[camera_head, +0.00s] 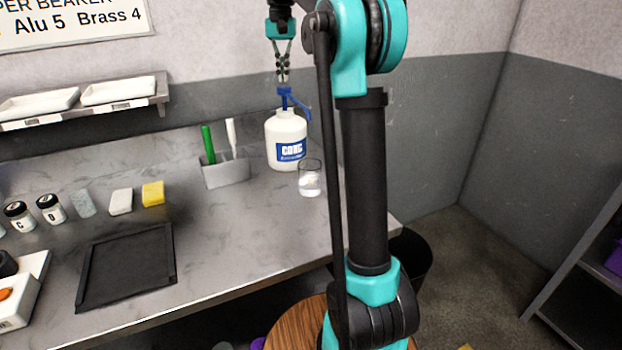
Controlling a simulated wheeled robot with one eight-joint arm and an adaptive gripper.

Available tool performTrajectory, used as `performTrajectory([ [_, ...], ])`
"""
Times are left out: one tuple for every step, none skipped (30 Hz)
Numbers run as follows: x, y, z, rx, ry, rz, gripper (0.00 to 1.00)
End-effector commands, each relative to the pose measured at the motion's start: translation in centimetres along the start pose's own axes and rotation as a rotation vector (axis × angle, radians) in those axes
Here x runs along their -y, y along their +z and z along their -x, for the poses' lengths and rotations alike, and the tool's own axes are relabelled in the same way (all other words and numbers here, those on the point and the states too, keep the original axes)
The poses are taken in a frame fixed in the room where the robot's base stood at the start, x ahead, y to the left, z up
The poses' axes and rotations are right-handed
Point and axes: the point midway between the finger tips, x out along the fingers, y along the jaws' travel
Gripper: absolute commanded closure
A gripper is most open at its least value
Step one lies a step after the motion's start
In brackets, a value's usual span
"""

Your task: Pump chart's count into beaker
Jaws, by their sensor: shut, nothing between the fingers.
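A white pump bottle (286,141) with a blue label stands upright on the grey bench. Its blue pump head (286,93) has a spout pointing right and down. A clear glass beaker (310,180) stands in front of the bottle to the right, with some clear content low in it. My gripper (283,80) is shut and empty, pointing down just above the pump head; I cannot tell whether it touches. The wall chart (72,20) is cut off at the top left; it reads "PER BEAKER", "Alu 5" and "Brass 4".
A grey holder (227,175) with a green and a white tool stands left of the bottle. A yellow sponge (153,193), a white block (121,202), small jars (50,209) and a black mat (125,268) lie further left. A wall shelf (90,112) holds white trays.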

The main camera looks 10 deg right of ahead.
Motion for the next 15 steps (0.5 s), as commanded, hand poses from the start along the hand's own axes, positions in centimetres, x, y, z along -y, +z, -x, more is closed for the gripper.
performTrajectory([
  [0.00, 0.00, -0.01, 0.000, 0.000, 0.000, 1.00],
  [0.00, 0.00, -0.01, 0.000, 0.000, 0.000, 1.00],
  [0.00, 0.00, -0.01, 0.000, 0.000, 0.000, 1.00],
  [0.00, 0.00, -0.01, 0.000, 0.000, 0.000, 1.00],
  [0.00, 0.00, -0.01, 0.000, 0.000, 0.000, 1.00],
  [0.00, 0.00, -0.01, 0.000, 0.000, 0.000, 1.00],
  [0.00, 0.00, -0.01, 0.000, 0.000, 0.000, 1.00],
  [0.00, 0.00, -0.02, 0.000, 0.000, 0.000, 1.00],
  [0.00, 0.00, -0.02, 0.000, 0.000, 0.000, 1.00],
  [0.00, 0.00, -0.02, 0.000, 0.000, 0.000, 1.00],
  [0.00, 0.00, -0.02, 0.000, 0.000, 0.000, 1.00],
  [0.00, 0.00, 0.02, 0.000, 0.000, 0.000, 1.00],
  [0.00, 0.00, 0.09, 0.000, 0.000, 0.000, 1.00],
  [0.00, -0.01, 0.22, 0.000, 0.000, 0.000, 1.00],
  [0.01, -0.01, 0.47, 0.000, 0.000, 0.000, 1.00],
])
